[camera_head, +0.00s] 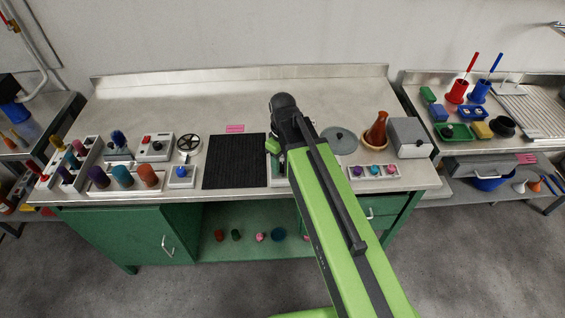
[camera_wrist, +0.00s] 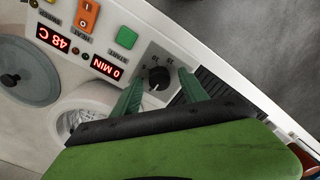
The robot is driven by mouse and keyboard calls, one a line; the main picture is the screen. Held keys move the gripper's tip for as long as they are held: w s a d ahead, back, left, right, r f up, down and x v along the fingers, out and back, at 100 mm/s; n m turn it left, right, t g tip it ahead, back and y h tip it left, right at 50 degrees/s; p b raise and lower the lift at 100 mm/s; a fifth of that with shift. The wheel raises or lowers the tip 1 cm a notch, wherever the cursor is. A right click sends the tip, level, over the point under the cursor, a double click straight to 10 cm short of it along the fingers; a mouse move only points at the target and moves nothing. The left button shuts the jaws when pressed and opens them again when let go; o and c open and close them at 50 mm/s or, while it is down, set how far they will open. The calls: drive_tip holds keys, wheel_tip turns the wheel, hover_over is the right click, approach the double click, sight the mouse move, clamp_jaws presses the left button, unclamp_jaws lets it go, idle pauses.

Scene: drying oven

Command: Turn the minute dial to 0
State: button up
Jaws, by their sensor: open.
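The minute dial (camera_wrist: 158,77) is a small black round knob with a white pointer mark, on a white control panel in the wrist view. Tick labels surround it, partly too small to read. Beside it the red minute display (camera_wrist: 106,68) reads "0 MIN". My gripper (camera_wrist: 160,80) is open, with one green finger on each side of the dial. I cannot tell whether the fingers touch it. In the head view my gripper (camera_head: 275,148) is over the bench, and my arm hides most of the panel and the dial.
A grey round lid (camera_head: 338,140) and a red-brown flask (camera_head: 377,130) stand to the right. A black ribbed mat (camera_head: 234,162) lies to the left.

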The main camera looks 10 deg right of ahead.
wheel_tip(320, 180, up, 18)
drive_tip(key=p, duration=1.7)
drive_tip(key=shift+f, duration=0.25)
drive_tip(key=m+b, duration=0.2)
drive_tip(key=b, duration=0.7)
hover_over(283, 165)
drive_tip(key=s+d, duration=0.2)
drive_tip(key=d, duration=0.3)
wheel_tip(283, 165, down, 9)
drive_tip(key=shift+s+d+f+m+b, duration=0.35)
drive_tip(key=shift+s+d+f+b, duration=0.2)
drive_tip(key=shift+f, duration=0.1)
drive_tip(key=shift+s+d+f+m+b, duration=0.4)
drive_tip(key=shift+d+f+b, duration=0.1)
drive_tip(key=shift+f, duration=0.1)
drive_tip(key=shift+s+d+r+m+p, duration=0.15)
drive_tip(key=shift+s+m, duration=0.35)
drive_tip(key=shift+m, duration=0.75)
drive_tip(key=shift+s+d+r+m+p, duration=0.15)
drive_tip(key=shift+s+m, duration=0.3)
drive_tip(key=shift+m, duration=0.75)
